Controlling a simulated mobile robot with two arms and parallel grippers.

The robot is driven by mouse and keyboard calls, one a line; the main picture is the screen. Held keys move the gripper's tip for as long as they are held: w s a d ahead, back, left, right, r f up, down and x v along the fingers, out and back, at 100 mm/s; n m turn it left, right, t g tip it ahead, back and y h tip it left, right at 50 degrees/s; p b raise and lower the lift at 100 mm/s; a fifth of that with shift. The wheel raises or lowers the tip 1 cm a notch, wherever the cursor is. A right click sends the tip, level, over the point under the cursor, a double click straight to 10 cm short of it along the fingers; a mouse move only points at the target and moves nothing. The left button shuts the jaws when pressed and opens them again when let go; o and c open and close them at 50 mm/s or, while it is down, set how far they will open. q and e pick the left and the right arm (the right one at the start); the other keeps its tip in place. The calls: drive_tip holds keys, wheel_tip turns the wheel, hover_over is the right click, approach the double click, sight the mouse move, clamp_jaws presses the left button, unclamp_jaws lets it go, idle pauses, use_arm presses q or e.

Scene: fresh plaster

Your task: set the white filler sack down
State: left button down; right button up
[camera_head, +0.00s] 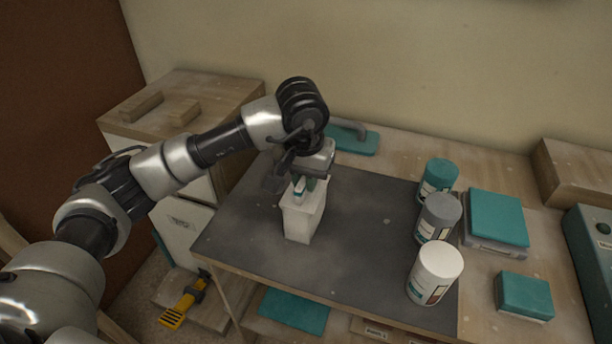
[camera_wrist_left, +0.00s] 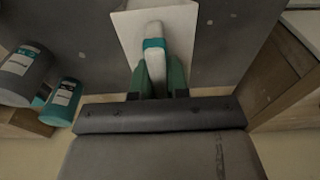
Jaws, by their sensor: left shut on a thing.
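The white filler sack (camera_head: 302,220) stands upright at the left part of the dark grey mat (camera_head: 357,230). I cannot tell whether its base touches the mat or hangs just above it. My left gripper (camera_head: 306,184) comes down over the sack and is shut on its narrow white and teal top. In the left wrist view the green fingers (camera_wrist_left: 158,78) lie either side of that top, with the white body of the sack (camera_wrist_left: 182,30) beyond. The gripper hides part of the sack's top. My right gripper is in neither view.
Teal (camera_head: 438,178), grey (camera_head: 438,217) and white (camera_head: 434,273) tubs stand along the mat's right side. A teal-lidded box (camera_head: 497,218) and a teal block (camera_head: 524,296) lie farther right. A teal float (camera_head: 352,140) lies behind the mat. The mat's middle is clear.

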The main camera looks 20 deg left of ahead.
use_arm(q)
drive_tip(key=shift+r, duration=0.1)
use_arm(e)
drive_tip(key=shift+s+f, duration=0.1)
use_arm(q)
drive_tip(key=c, duration=1.5)
unclamp_jaws()
drive_tip(key=o, duration=0.4)
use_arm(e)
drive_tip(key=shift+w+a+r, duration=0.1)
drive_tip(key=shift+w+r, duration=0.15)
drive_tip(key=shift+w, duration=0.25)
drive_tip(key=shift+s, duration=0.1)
